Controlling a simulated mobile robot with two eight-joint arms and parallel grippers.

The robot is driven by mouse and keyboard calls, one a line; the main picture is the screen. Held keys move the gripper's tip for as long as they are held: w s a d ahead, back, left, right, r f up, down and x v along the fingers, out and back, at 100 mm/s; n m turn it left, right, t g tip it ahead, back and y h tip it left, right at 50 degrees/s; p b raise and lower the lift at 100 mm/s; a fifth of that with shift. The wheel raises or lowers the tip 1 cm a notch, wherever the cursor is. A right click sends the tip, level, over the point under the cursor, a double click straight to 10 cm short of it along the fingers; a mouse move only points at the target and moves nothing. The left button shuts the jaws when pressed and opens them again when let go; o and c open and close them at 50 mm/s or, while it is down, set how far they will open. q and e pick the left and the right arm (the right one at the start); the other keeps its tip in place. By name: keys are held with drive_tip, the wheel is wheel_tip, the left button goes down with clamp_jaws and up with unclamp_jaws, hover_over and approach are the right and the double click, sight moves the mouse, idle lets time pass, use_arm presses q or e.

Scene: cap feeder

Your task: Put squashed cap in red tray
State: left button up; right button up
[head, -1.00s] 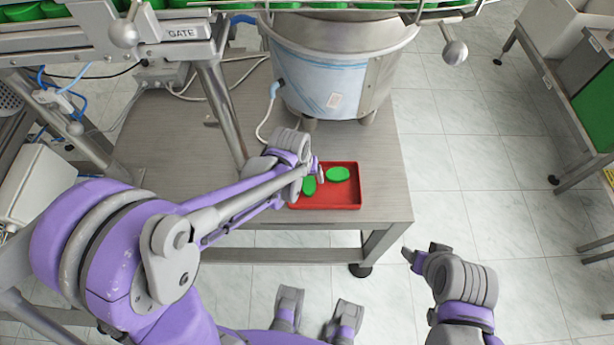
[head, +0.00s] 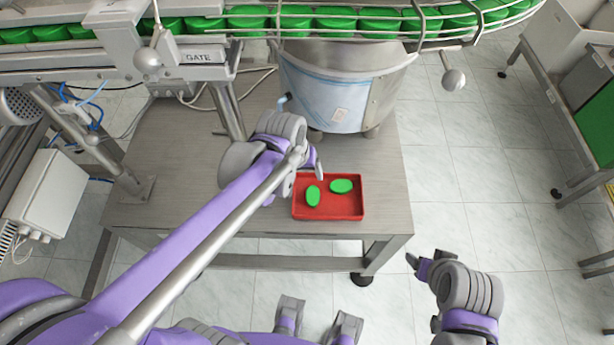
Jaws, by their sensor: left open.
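The red tray (head: 345,209) lies on the table near its front right edge. Two green caps rest in it: one (head: 313,196) on the left side, turned upright in the picture, and one (head: 341,186) near the back. Both look oval; I cannot tell which is squashed. My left gripper (head: 308,172) is open and empty, above the tray's back left corner and apart from the caps. My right gripper (head: 418,262) is off the table's front right, over the floor, far from the tray; its finger gap is unclear.
A metal table (head: 175,190) carries the tray. A steel feeder bowl (head: 345,85) stands behind the tray. A conveyor with several green caps (head: 335,20) runs along the top, and a gate post (head: 228,112) stands left of my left gripper. Table left of the tray is partly clear.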

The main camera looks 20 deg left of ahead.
use_arm(q)
drive_tip(key=s+a+m+t, duration=0.1)
drive_tip(key=s+a, duration=0.1)
drive_tip(key=s, duration=0.4)
drive_tip(key=s+a+m+t+y, duration=0.1)
drive_tip(key=s+a, duration=0.1)
drive_tip(key=s, duration=0.4)
drive_tip(key=shift+s+a, duration=0.25)
drive_tip(key=shift+s, duration=0.1)
drive_tip(key=shift+f, duration=0.1)
drive_tip(key=shift+t, duration=0.3)
drive_tip(key=r+p, duration=0.1)
drive_tip(key=r, duration=0.1)
drive_tip(key=w+r+p, duration=0.1)
drive_tip(key=r+p, duration=0.1)
drive_tip(key=shift+r+p, duration=0.15)
drive_tip(key=shift+p, duration=0.15)
use_arm(e)
drive_tip(key=r, duration=0.2)
drive_tip(key=w+r, duration=0.1)
drive_tip(key=r, duration=0.1)
drive_tip(key=shift+r, duration=0.2)
use_arm(q)
drive_tip(key=shift+w, duration=0.1)
use_arm(e)
drive_tip(key=shift+w, duration=0.1)
use_arm(q)
drive_tip(key=shift+c, duration=0.2)
use_arm(e)
drive_tip(key=shift+c, duration=0.2)
